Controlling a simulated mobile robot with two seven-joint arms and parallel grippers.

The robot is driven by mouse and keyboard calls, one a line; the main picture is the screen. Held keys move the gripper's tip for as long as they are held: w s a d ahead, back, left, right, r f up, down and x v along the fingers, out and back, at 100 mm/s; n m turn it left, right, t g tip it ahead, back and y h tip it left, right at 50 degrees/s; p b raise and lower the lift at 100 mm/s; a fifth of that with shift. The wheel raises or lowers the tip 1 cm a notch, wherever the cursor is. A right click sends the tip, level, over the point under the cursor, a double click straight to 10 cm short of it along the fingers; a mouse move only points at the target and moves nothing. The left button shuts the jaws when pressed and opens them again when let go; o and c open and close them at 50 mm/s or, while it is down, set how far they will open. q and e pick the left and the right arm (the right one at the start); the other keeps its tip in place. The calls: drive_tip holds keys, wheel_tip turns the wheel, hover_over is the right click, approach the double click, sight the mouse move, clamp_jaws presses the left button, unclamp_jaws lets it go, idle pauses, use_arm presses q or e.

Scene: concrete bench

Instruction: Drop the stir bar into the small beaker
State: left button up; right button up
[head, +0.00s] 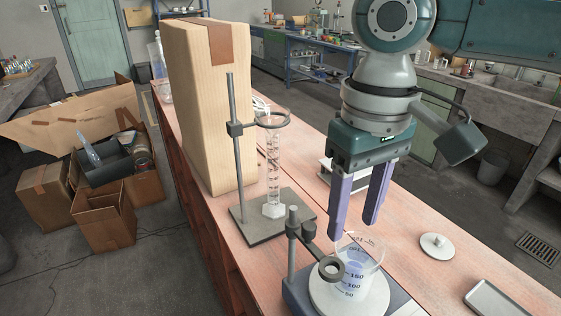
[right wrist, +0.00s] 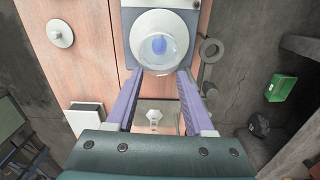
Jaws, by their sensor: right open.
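The small clear beaker (head: 358,272) with printed volume marks stands upright on the round white plate of a stirrer (head: 322,298). It also shows in the right wrist view (right wrist: 160,62). A blue-violet patch (right wrist: 158,46) shows inside or on the beaker; I cannot tell whether it is the stir bar, liquid or a mark. I make out no other stir bar. My right gripper (head: 353,228) points down with its violet fingers apart, tips just above or beside the beaker's rim. Nothing shows between the fingers. My left gripper is not in view.
A ring clamp (head: 331,268) on a post is beside the beaker. Behind stand a glass cylinder (head: 273,165) on a stand and a tall wooden block (head: 213,110). A white disc with a knob (head: 437,246) and a grey tray (head: 500,301) lie right. Bench between them is clear.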

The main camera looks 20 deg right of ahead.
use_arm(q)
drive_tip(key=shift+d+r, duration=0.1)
use_arm(e)
wheel_tip(320, 180, up, 9)
drive_tip(key=shift+f, duration=0.15)
idle(0.3)
